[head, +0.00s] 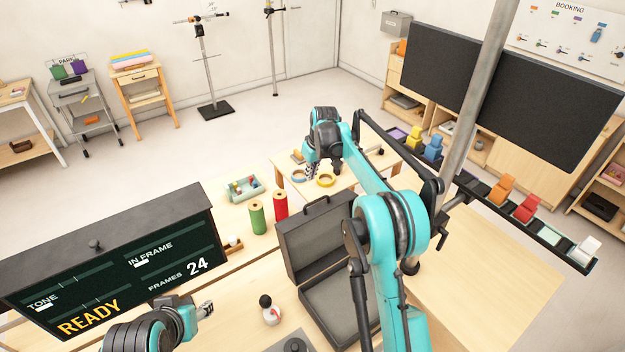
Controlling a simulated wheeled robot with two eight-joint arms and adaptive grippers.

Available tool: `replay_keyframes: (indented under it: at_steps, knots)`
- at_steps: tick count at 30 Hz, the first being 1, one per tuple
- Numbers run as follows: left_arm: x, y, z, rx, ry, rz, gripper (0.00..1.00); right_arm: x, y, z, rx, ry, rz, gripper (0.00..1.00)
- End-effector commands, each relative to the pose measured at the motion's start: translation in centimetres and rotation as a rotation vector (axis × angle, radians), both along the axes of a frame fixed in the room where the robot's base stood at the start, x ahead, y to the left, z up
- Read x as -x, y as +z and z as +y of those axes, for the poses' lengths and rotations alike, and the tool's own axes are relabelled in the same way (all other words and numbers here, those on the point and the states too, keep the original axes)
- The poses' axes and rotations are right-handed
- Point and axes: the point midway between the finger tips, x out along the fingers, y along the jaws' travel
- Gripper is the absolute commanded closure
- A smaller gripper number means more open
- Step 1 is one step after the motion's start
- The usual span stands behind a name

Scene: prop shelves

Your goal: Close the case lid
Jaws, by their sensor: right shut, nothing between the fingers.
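A dark grey case stands open on the wooden table. Its lid (308,240) stands up, tilted back, with a handle on its top edge. Its base (325,308) lies flat and looks empty; my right arm hides the right part of lid and base. My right gripper (311,172) is shut and empty, past the lid's top edge in the picture and apart from it, fingers pointing down near the small far table. My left gripper (206,308) is low at the left, left of the case and apart from it; its finger opening is not clear.
A green spool (257,217) and a red spool (281,206) stand left of the lid. A small tray (243,189) is behind them. Yellow tape (326,181) lies on the far table. A round-topped object (270,312) stands left of the base. A dark display board (120,262) blocks the left.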

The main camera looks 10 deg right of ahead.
Motion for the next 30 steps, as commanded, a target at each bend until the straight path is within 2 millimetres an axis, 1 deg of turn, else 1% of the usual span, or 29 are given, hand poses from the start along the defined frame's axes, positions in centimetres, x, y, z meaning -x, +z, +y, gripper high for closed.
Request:
replay_keyframes:
  at_steps: [9, 14, 18, 21, 25, 30]
  knots:
    - [0.0, 0.6, 0.0, 0.000, 0.000, 0.000, 0.52, -1.5, -5.9, 0.6, 0.000, -0.001, -0.001, 1.00]
    - [0.0, 1.0, 0.0, 0.000, 0.000, 0.000, 0.52, -2.3, -8.7, 1.0, 0.000, -0.001, -0.001, 1.00]
    - [0.0, 1.5, 0.0, 0.000, 0.000, 0.000, 0.52, -0.3, -8.4, 0.1, 0.000, -0.002, -0.001, 1.00]
    - [0.0, 1.7, 0.0, 0.000, 0.000, 0.000, 0.52, 0.6, -8.3, -0.3, 0.000, -0.001, -0.001, 1.00]
    - [0.0, 1.9, 0.0, 0.000, 0.000, 0.000, 0.52, 1.3, -8.4, -0.5, 0.000, -0.001, -0.001, 1.00]
    - [0.0, 1.8, 0.0, 0.000, 0.000, 0.000, 0.52, 1.5, -8.4, -0.6, 0.000, -0.001, -0.001, 1.00]
